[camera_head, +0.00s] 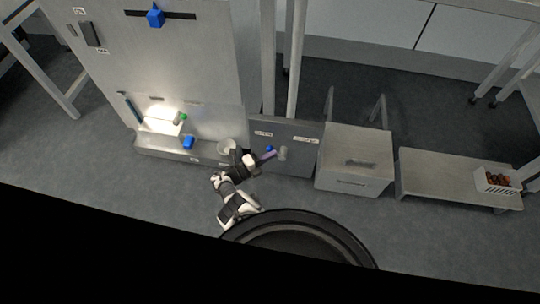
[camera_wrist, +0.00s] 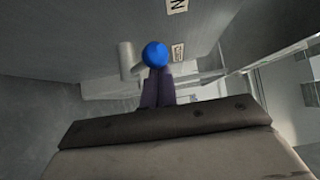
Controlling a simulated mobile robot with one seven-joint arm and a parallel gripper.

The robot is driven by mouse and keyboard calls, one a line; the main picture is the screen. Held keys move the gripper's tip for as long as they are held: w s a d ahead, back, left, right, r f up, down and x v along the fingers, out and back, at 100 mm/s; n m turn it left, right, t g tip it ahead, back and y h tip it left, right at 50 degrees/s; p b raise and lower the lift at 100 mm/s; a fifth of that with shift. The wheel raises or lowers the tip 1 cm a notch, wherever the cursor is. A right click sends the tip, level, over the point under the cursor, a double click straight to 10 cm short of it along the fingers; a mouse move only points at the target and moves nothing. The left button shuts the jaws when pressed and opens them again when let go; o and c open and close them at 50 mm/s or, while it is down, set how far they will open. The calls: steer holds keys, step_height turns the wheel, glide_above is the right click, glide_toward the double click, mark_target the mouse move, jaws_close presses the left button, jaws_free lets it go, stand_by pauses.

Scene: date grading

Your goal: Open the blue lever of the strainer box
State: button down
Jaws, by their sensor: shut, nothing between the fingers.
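A grey box panel (camera_head: 300,131) with two small labels, too small to read, stands right of the tall panel; I take it for the strainer box. A round blue knob (camera_head: 268,149) shows at its front, apparently the end of the blue lever; the lever's arm is hidden. My gripper (camera_head: 270,155), with purple fingers, is shut and empty right by the knob. In the wrist view the blue knob (camera_wrist: 155,54) lies straight ahead of my shut fingertips (camera_wrist: 156,72) and covers their ends. I cannot tell whether they touch. A pale cylinder (camera_wrist: 127,60) sticks out beside the knob.
The tall panel (camera_head: 200,60) carries a blue slider (camera_head: 155,18), a blue part (camera_head: 188,143), and a white cup (camera_head: 226,146) low down. A steel box (camera_head: 355,150) and a low bench (camera_head: 450,177) with a white basket (camera_head: 498,188) of dates stand right. Open floor lies in front.

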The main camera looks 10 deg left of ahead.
steer(key=s+d+r+p, duration=0.2)
steer(key=d+p, duration=0.1)
steer(key=p, duration=0.1)
steer(key=s+a+f+b, duration=0.2)
steer(key=s+a+f, duration=0.1)
steer(key=s+a, duration=0.3)
steer(key=shift+s+a+f+b, duration=0.2)
steer(key=shift+s+a+b, duration=0.1)
steer(key=shift+s+b, duration=0.05)
stand_by(0.4)
